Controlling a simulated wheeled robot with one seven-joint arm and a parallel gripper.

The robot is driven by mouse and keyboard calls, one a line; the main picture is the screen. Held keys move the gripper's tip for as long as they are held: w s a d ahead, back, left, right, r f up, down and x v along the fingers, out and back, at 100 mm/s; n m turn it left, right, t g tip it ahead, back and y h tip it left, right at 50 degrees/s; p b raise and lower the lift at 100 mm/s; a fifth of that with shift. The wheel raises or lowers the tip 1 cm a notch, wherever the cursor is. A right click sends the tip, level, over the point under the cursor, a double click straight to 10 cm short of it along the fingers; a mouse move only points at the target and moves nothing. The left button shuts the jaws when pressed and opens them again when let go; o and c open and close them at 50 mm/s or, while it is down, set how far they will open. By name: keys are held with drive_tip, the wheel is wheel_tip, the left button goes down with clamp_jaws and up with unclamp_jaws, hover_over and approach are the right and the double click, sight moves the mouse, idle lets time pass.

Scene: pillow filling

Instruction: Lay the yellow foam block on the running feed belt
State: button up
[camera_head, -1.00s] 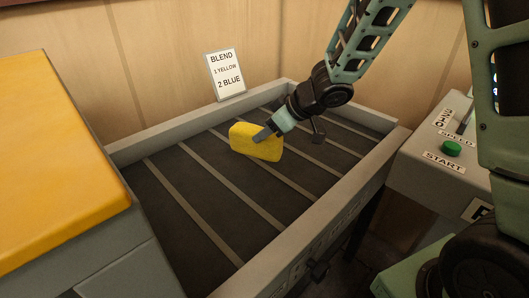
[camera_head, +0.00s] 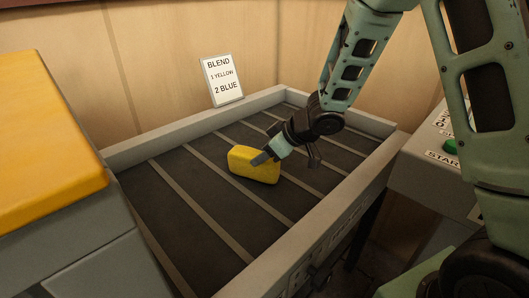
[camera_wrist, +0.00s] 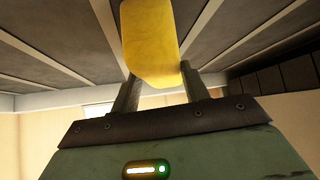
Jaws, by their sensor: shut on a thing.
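The yellow foam block (camera_head: 252,164) is at the dark feed belt (camera_head: 185,205), which has pale cross strips. My gripper (camera_head: 263,157) is shut on the block and reaches in from the upper right. In the wrist view the yellow block (camera_wrist: 150,45) sits between the two fingers (camera_wrist: 160,92), with the belt behind it. The block stands on edge, slightly tilted. I cannot tell whether its underside touches the belt. One finger covers part of its right end.
Grey rails (camera_head: 325,235) frame the belt. A sign reading "BLEND 1 YELLOW 2 BLUE" (camera_head: 222,80) stands at the back. A cabinet with an orange-yellow top (camera_head: 45,140) is at left. A control box with a green button (camera_head: 450,146) is at right, partly behind my arm.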

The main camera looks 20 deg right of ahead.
drive_tip(key=shift+f, duration=0.25)
drive_tip(key=o, duration=1.2)
drive_tip(key=shift+r, duration=0.1)
